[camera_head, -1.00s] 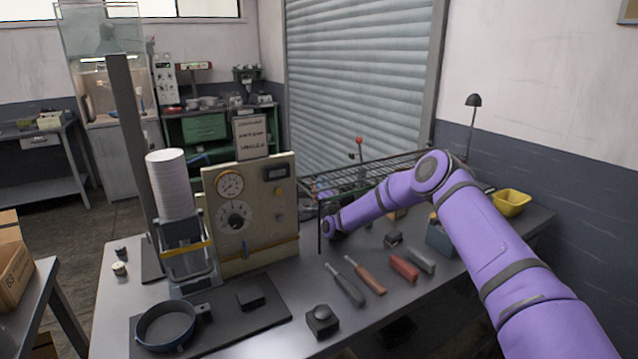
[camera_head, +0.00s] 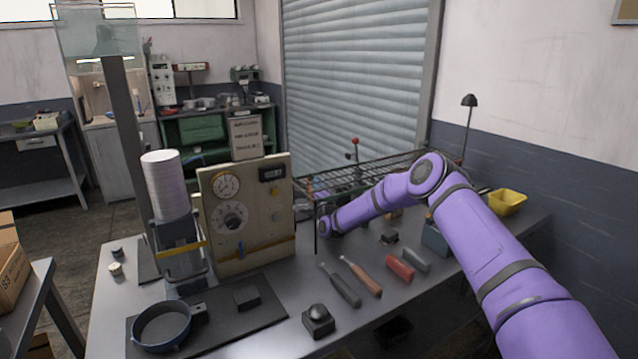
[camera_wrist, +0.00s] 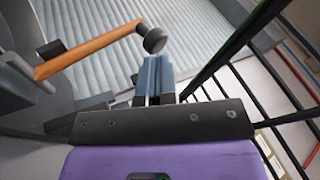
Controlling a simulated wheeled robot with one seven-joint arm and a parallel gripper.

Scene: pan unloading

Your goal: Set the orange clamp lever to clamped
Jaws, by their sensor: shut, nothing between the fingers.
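The orange clamp lever (camera_wrist: 88,52) shows in the wrist view as an orange bar with a dark round knob (camera_wrist: 152,39) at its end. It runs from a dark grey pivot at the left up to the right. My gripper (camera_wrist: 155,72) is shut and empty, its blue-grey fingertips together just below the knob in the picture. A small gap shows between the fingertips and the knob; I cannot tell the depth. In the head view my fingers are hidden, and I cannot pick out the lever for certain.
A black wire rack (camera_wrist: 225,70) stands close to the right of my gripper. In the head view, a cream gauge panel (camera_head: 246,205) stands left of my forearm. Screwdrivers (camera_head: 342,287) and a red-handled tool (camera_head: 399,268) lie on the bench in front.

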